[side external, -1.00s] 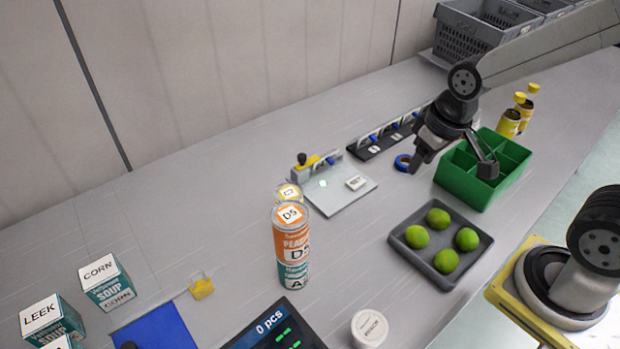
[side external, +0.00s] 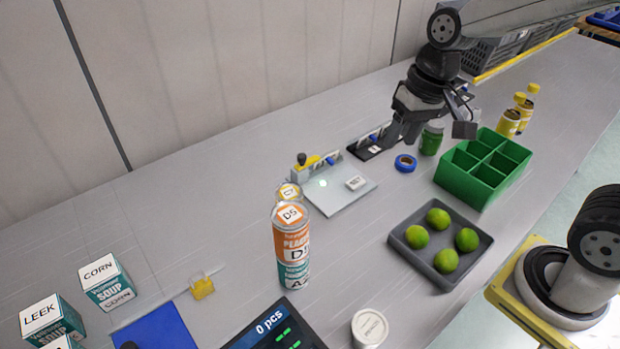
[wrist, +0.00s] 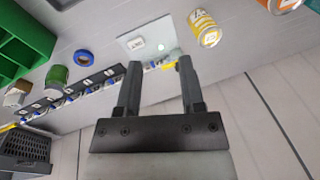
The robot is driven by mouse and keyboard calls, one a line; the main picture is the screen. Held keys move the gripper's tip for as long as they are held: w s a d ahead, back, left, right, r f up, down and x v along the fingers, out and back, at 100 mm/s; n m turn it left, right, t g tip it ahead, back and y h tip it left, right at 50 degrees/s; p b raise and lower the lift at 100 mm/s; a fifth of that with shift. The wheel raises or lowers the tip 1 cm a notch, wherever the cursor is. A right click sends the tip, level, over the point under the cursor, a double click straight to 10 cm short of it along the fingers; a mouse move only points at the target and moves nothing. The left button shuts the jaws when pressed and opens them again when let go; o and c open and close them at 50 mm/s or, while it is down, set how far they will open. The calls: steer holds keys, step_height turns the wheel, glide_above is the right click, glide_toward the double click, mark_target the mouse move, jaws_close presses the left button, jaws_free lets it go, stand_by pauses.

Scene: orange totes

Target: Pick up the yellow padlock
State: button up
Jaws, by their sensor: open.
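The yellow padlock (side external: 202,288) lies on the grey table at the lower left in the side view, with its shackle toward the back. It is apart from the things around it. I cannot make it out in the wrist view. My gripper (side external: 431,133) is open, raised above the back right of the table, far to the right of the padlock. In the wrist view its two fingers (wrist: 159,64) are spread, with nothing held between them.
A clamp plate (side external: 338,190), lime tray (side external: 466,274) and green divided bin (side external: 484,190) lie farther right. Bare table lies behind the padlock.

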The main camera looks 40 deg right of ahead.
steer(key=w+a+m+g+y, duration=0.2)
steer(key=w+a+m+y, duration=0.45)
steer(key=a, duration=0.65)
steer(key=w+a+m+g+y, duration=0.2)
steer(key=w+a+m+y, duration=0.4)
steer(key=a, duration=0.8)
steer(key=m+h, duration=0.1)
glide_toward(205, 275)
steer(key=shift+a+f, duration=0.55)
steer(key=shift+a, duration=0.25)
steer(key=shift+s+a+f, duration=0.15)
steer(key=shift+a+f, duration=0.15)
steer(key=shift+a, duration=0.3)
steer(key=shift+x, duration=3.15)
